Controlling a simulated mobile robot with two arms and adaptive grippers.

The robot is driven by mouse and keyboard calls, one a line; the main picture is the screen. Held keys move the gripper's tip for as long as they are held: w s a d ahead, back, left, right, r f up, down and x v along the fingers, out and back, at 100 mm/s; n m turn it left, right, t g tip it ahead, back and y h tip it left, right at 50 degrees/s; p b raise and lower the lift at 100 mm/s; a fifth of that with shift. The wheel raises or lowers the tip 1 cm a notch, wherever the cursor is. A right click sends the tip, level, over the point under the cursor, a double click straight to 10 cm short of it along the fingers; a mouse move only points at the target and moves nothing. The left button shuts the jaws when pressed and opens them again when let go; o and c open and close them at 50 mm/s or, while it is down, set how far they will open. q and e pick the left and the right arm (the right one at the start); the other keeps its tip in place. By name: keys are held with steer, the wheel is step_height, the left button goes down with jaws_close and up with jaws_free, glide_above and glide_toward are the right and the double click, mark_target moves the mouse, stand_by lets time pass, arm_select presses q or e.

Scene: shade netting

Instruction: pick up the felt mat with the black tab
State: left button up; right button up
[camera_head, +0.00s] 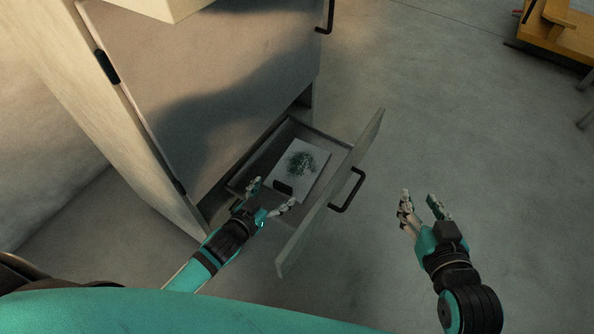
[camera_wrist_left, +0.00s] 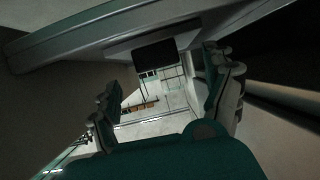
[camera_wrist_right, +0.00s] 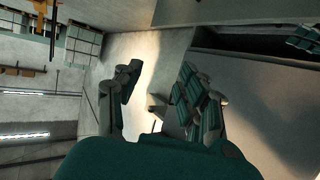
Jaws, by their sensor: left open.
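The felt mat (camera_head: 311,157) is a pale sheet with a dark green print, lying in the open drawer. Its black tab (camera_head: 283,187) is at the near end and also shows in the left wrist view (camera_wrist_left: 155,52). My left gripper (camera_head: 271,195) is open, with its fingers on either side of the tab in the head view. In the left wrist view, the tab is ahead between the spread fingers, and no contact is visible. My right gripper (camera_head: 420,198) is open and empty over the floor, right of the drawer.
The drawer's front panel (camera_head: 330,195) with its black handle (camera_head: 348,190) stands between my two grippers. The tall cabinet (camera_head: 215,75) rises behind the drawer. The floor to the right is clear; a wooden piece of furniture (camera_head: 560,35) is far off.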

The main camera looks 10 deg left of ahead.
mark_target(283, 185)
arm_select(q)
steer(key=b+x, duration=0.1)
steer(key=x, duration=0.3)
steer(key=shift+d+b, duration=0.2)
steer(key=shift+b, duration=0.15)
steer(key=shift+w+d, duration=0.1)
steer(key=shift+w, duration=0.15)
steer(key=c, duration=1.3)
arm_select(e)
step_height(283, 185, up, 8)
steer(key=w+a+t+y, duration=0.1)
steer(key=w+t, duration=0.1)
steer(key=t, duration=0.3)
steer(key=shift+a+y, duration=0.35)
steer(key=shift+y, duration=0.05)
arm_select(q)
steer(key=shift+r, duration=0.1)
